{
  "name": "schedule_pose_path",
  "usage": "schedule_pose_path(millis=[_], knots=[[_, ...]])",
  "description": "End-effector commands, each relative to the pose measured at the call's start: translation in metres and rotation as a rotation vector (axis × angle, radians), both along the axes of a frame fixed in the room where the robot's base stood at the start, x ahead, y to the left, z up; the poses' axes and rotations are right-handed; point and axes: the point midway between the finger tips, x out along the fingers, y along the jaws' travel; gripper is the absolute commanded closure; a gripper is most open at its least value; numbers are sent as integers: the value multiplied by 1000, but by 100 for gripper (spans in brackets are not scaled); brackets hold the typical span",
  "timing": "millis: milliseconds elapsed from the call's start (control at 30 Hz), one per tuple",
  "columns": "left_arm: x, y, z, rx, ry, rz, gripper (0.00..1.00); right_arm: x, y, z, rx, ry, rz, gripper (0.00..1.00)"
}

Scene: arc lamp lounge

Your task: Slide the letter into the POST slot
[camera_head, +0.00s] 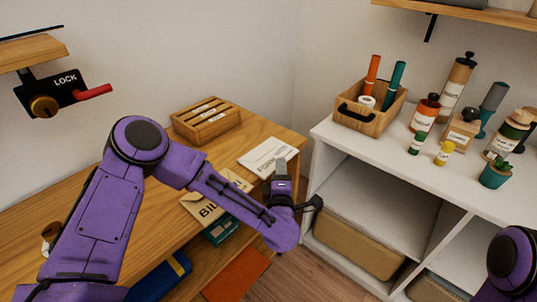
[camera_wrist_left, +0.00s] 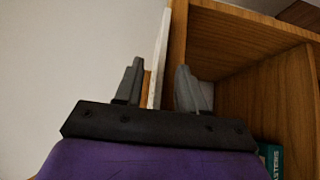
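The white letter (camera_head: 266,154) lies flat near the right end of the wooden desk, with dark print on it that I cannot read. My left gripper (camera_head: 282,178) is at the desk's front edge beside the letter. In the left wrist view my left gripper (camera_wrist_left: 160,88) is open, and the letter (camera_wrist_left: 160,60) shows as a thin white edge between its fingers, with gaps that suggest it is not clamped. I cannot make out a slot labelled POST. My right gripper is out of view.
A slatted wooden rack (camera_head: 206,120) stands at the back of the desk (camera_head: 110,180). An envelope marked BIL (camera_head: 205,208) lies partly behind my left arm. A LOCK box with a red handle (camera_head: 92,92) is on the wall. A white shelf (camera_head: 370,155) with several bottles stands right.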

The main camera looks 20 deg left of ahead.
Motion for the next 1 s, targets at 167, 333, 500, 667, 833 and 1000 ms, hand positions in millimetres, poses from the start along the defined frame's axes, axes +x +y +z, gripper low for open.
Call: schedule_pose_path(millis=[167, 333, 500, 667, 833, 1000], knots=[[5, 1, -1, 0, 1, -2, 61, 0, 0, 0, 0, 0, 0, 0], [5, 1, -1, 1, 1, -2, 87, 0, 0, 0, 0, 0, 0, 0], [5, 1, -1, 1, 1, -2, 100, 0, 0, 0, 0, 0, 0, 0], [5, 1, -1, 1, 1, -2, 100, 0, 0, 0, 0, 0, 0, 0], [5, 1, 8, 0, -1, -1, 100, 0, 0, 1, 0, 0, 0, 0], [1, -1, 39, -2, -5, -5, 100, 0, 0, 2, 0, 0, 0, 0]])
